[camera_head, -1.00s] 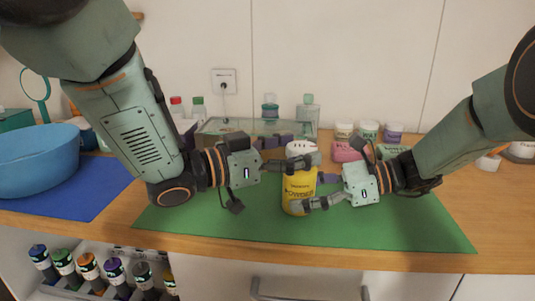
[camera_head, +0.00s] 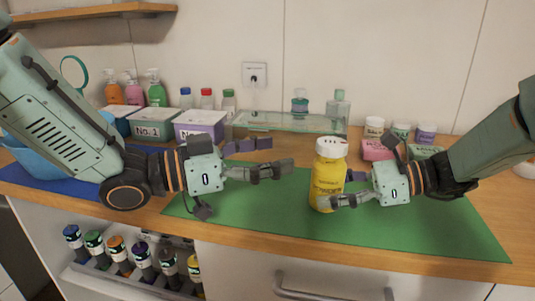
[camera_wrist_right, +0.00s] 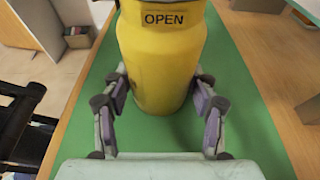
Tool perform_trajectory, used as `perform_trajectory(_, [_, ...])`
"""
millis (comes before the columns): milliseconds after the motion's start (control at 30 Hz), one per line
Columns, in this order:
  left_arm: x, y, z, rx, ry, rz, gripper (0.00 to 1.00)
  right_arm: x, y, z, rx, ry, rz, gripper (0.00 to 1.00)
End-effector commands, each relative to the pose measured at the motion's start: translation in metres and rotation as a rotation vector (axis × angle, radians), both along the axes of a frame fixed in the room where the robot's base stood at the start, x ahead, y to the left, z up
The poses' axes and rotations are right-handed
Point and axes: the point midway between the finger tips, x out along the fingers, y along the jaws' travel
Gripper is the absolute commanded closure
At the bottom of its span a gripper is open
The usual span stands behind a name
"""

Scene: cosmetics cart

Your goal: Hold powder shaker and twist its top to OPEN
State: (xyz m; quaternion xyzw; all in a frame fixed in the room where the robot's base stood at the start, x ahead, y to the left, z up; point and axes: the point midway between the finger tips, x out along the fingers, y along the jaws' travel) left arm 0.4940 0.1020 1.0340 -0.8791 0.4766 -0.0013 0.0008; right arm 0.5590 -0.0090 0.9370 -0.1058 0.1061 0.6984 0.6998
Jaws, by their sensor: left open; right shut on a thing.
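The powder shaker (camera_head: 327,182) is a yellow bottle with a white top (camera_head: 331,147) bearing small red marks. It stands upright over the green mat (camera_head: 255,222). My right gripper (camera_head: 343,190) is shut around its lower body from the right. In the right wrist view the shaker's yellow body (camera_wrist_right: 163,65) sits between both fingers, with a dark label reading OPEN; its top is out of that frame. My left gripper (camera_head: 278,157) is open and empty, left of the shaker and apart from it, roughly at the height of its upper body.
Labelled boxes (camera_head: 153,125) and pump bottles stand at the back left. A glass shelf (camera_head: 275,120) with bottles is behind the mat. Small jars and boxes (camera_head: 378,149) sit behind the right gripper. A blue bowl (camera_head: 38,160) is at the left, partly behind my arm.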

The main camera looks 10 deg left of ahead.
Motion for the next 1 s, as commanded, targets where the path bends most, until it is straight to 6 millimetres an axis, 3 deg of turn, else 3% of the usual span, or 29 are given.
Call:
perform_trajectory(467, [-0.0018, 0.002, -0.0003, 0.0, 0.0, -0.001, 0.25, 0.0001, -0.0001, 0.0003, 0.001, 0.0, 0.0, 0.59])
perform_trajectory(500, [-0.0018, 0.002, -0.0003, 0.0, 0.0, -0.001, 0.25, 0.0001, -0.0001, 0.0003, 0.001, 0.0, 0.0, 0.38])
perform_trajectory(700, [-0.0017, 0.0019, -0.0003, 0.0, 0.0, -0.001, 0.25, 0.0001, -0.0001, 0.0003, 0.0, 0.0, 0.0, 0.21])
perform_trajectory(800, [-0.0016, 0.0019, -0.0003, 0.0, 0.0, -0.001, 0.25, 0.0001, -0.0001, 0.0003, 0.0, 0.0, 0.0, 0.15])
perform_trajectory(1000, [-0.0016, 0.0019, -0.0004, 0.0, 0.0, -0.001, 0.25, 0.0001, -0.0001, 0.0001, 0.0, 0.0, 0.0, 0.15])
